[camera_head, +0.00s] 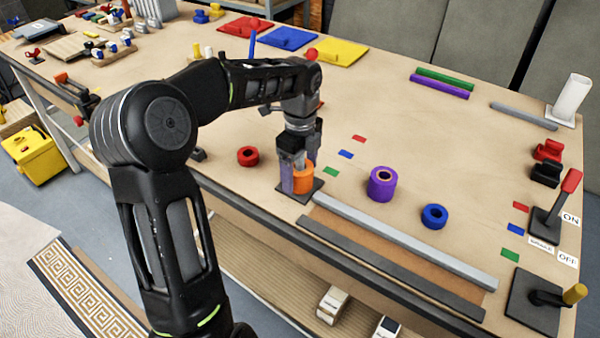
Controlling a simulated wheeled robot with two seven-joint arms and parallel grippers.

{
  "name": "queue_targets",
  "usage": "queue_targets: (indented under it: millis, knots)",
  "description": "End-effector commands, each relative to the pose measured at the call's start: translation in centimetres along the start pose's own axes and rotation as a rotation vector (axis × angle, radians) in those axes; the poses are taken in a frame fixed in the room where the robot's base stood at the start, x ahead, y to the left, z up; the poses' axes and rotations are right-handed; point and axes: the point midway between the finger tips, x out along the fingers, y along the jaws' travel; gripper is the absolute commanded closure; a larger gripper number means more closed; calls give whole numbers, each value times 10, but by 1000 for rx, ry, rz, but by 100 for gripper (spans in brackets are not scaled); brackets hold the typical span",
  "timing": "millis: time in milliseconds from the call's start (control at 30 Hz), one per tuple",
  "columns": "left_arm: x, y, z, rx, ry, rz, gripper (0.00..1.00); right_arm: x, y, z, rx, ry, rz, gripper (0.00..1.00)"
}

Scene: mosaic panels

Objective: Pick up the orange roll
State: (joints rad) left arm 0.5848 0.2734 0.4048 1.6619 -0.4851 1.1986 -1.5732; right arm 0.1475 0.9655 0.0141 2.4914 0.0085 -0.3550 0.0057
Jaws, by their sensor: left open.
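The orange roll (303,181) stands at the front middle of the workbench, on or beside a dark square plate (308,194). My left gripper (299,172) points down over the roll. Its fingers are open, with one on the left side of the roll and the other behind its right side. Whether the fingers touch the roll I cannot tell. The gripper hides part of the roll's top. My right gripper is not in view.
A red roll (248,156) lies left of the gripper. A purple roll (382,184) and a blue roll (434,216) stand to the right. A grey bar (400,240) runs along the bench front. A lever (560,205) stands far right. The bench's middle is mostly clear.

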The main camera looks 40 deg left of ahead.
Motion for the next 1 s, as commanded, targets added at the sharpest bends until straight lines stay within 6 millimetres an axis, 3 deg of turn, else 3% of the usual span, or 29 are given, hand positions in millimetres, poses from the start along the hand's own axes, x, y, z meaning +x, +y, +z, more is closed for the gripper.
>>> queue_targets:
  millis: [633, 1000]
  knots:
    - [4, 0, 0, 0, -1, -1, 21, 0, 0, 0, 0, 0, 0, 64]
    - [4, 0, 0, 0, -1, -1, 50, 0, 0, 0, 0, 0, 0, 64]
